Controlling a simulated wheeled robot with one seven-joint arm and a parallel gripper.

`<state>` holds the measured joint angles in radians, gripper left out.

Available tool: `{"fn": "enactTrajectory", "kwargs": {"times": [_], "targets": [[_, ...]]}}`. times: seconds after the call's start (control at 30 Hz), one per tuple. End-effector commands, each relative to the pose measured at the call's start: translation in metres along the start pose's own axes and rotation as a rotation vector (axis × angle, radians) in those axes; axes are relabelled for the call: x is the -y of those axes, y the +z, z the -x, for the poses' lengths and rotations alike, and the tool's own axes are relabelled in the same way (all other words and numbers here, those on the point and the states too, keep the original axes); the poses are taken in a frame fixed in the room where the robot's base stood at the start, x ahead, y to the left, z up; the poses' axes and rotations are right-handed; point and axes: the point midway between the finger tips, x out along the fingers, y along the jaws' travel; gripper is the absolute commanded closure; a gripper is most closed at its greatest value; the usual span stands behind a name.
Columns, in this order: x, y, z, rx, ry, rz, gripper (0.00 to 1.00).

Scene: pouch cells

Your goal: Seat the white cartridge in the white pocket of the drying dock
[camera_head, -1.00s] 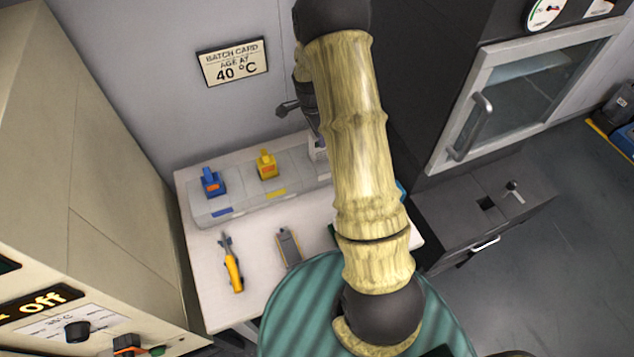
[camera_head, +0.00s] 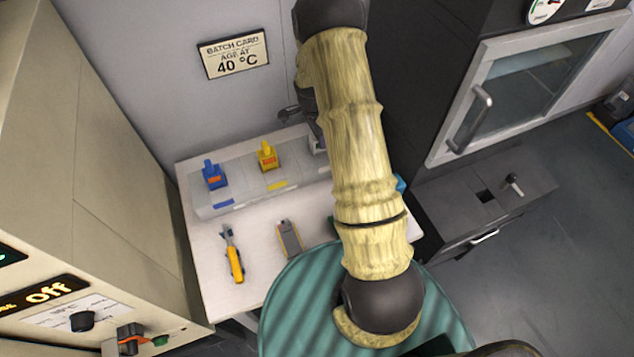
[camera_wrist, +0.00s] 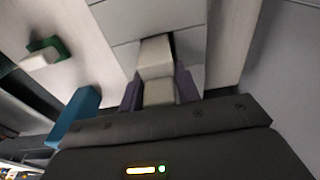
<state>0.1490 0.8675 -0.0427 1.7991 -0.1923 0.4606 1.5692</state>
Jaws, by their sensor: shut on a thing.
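The pale grey drying dock (camera_head: 250,193) stands along the back of the white table, with a blue cartridge (camera_head: 214,177) and a yellow cartridge (camera_head: 267,158) upright in it. My gripper's purple fingers (camera_wrist: 159,92) are shut on the white cartridge (camera_wrist: 157,57). In the wrist view the cartridge's far end overlaps the dock (camera_wrist: 187,52), beside a dark gap at the white pocket. I cannot tell how deep it sits. In the head view my arm covers most of the dock's right end.
A yellow-handled tool (camera_head: 234,262) and a grey device with yellow edges (camera_head: 289,238) lie on the table (camera_head: 262,240). A teal block (camera_wrist: 76,112) and a green item (camera_wrist: 46,48) show in the wrist view. A dark cabinet (camera_head: 400,90) stands right of the table.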

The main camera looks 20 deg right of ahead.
Motion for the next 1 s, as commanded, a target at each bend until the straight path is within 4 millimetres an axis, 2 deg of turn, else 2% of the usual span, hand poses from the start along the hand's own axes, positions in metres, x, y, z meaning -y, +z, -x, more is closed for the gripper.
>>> {"fn": "enactTrajectory", "kwargs": {"times": [0.03,0.13,0.43,0.6,0.77,1.0], "targets": [[0.000,0.000,0.000,0.000,0.000,0.000,0.66],[0.000,0.000,0.001,0.000,0.000,0.000,0.46],[0.000,0.000,0.002,0.000,0.000,0.000,0.46],[0.001,-0.001,0.009,0.000,-0.002,-0.001,0.46],[0.001,0.000,0.029,0.000,-0.003,-0.002,0.46],[0.001,0.000,0.074,-0.001,-0.006,0.000,0.46]]}}
